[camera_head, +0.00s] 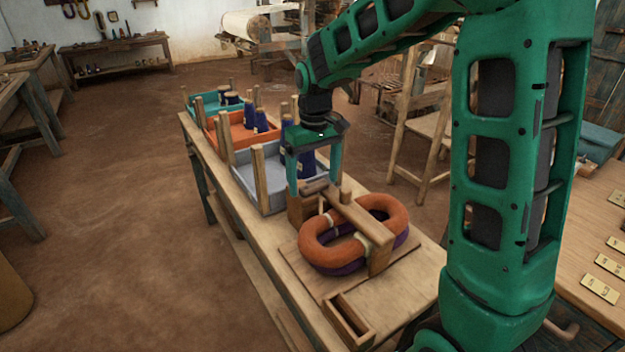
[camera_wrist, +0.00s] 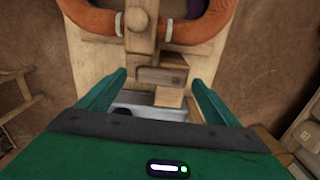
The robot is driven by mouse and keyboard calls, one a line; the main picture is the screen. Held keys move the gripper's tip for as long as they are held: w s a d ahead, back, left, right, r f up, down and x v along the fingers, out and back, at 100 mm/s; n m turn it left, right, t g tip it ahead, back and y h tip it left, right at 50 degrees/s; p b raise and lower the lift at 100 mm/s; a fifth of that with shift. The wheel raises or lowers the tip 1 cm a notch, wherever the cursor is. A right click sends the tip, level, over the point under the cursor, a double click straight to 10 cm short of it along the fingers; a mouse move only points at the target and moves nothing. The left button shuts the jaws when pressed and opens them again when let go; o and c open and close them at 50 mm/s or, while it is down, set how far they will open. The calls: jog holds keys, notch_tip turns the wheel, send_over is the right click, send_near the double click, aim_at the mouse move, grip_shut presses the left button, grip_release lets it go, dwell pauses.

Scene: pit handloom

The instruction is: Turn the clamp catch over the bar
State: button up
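The clamp's wooden bar (camera_head: 362,219) lies across the bundled orange and purple yarn hank (camera_head: 318,238), and it also shows in the wrist view (camera_wrist: 140,40). The small wooden catch (camera_wrist: 160,76) sits on a wooden post (camera_wrist: 170,97) near the bar's end. The catch looks turned crosswise to the bar; whether it overlaps the bar's end is hard to tell. My gripper (camera_head: 315,184) points down over the catch end of the clamp. Its two green fingers are apart, one on each side of the catch in the wrist view (camera_wrist: 156,88), with no visible grip on it.
The clamp stands on a wooden bench (camera_head: 390,315). A small open wooden box (camera_head: 347,320) lies at its near end. Behind my gripper are a grey tray (camera_head: 262,190), an orange tray (camera_head: 228,132) and a teal tray (camera_head: 205,104), with dark cones and upright posts.

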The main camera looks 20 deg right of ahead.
aim_at(314, 183)
jog(key=shift+s, duration=0.1)
notch_tip(314, 183, up, 11)
jog(key=shift+f, duration=0.2)
dwell(0.5)
jog(key=s+d+f+m, duration=0.2)
jog(key=s+d+m, duration=0.2)
jog(key=s+d, duration=0.8)
jog(key=s+d+f+m, duration=0.1)
jog(key=s+f+m, duration=0.1)
jog(key=s, duration=0.7)
jog(key=s+d+f+m, duration=0.2)
jog(key=s+f, duration=0.2)
jog(key=s, duration=0.6)
jog(key=shift+s+d+f, duration=0.15)
jog(key=shift+s+f, duration=0.05)
